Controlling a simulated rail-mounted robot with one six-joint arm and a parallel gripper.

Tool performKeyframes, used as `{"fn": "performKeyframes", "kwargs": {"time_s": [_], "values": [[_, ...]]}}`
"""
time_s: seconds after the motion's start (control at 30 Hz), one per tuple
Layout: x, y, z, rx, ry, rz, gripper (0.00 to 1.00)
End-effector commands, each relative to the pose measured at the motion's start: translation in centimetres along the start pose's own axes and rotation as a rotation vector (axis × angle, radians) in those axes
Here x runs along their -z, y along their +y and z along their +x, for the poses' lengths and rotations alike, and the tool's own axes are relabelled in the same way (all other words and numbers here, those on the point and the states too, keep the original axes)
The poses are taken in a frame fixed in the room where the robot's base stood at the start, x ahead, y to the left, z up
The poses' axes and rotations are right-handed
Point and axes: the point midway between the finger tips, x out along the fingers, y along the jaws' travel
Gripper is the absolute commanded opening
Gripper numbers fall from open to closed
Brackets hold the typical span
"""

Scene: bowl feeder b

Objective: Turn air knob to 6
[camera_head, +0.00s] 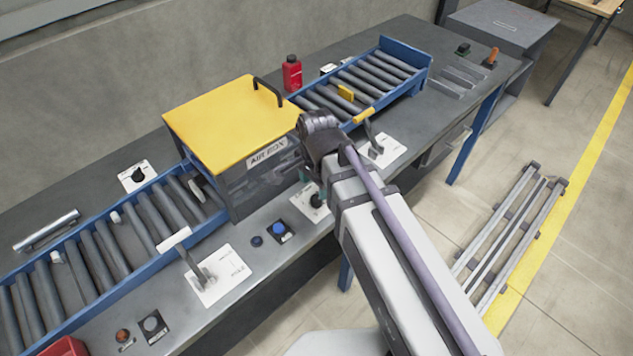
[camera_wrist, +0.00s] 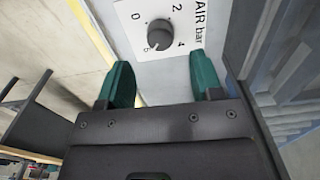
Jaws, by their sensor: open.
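The air knob (camera_wrist: 160,33) is a round dark knob on a white plate (camera_wrist: 187,58) lettered "AIR bar" in the wrist view. The numbers 0, 2 and 4 stand around it, and a mark at its lower edge looks like a 6. I cannot tell for sure where its pointer aims. In the head view the knob (camera_head: 316,201) sits on the bench in front of the air box (camera_head: 265,160), partly behind my arm. My gripper (camera_wrist: 161,70) is open and empty. Its two green fingers are apart, below the knob in the picture, and do not enclose it.
The yellow-topped air box stands left of my arm, close to the knob plate. A blue roller conveyor (camera_head: 60,232) lies left of it and another (camera_head: 425,62) beyond it. A blue button (camera_head: 279,229) and two lever plates (camera_head: 221,274) (camera_head: 388,150) are nearby.

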Motion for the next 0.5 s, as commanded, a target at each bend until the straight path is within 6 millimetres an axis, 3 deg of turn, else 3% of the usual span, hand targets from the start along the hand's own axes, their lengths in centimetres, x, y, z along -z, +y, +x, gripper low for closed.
{"fn": "performKeyframes", "kwargs": {"time_s": [0.03, 0.17, 0.5], "values": [[0.0, 0.0, -2.8, 0.000, 0.000, 0.000, 0.60], [0.0, 0.0, -5.1, 0.000, 0.000, 0.000, 0.60], [0.0, 0.0, -5.2, 0.000, 0.000, 0.000, 0.60]]}}
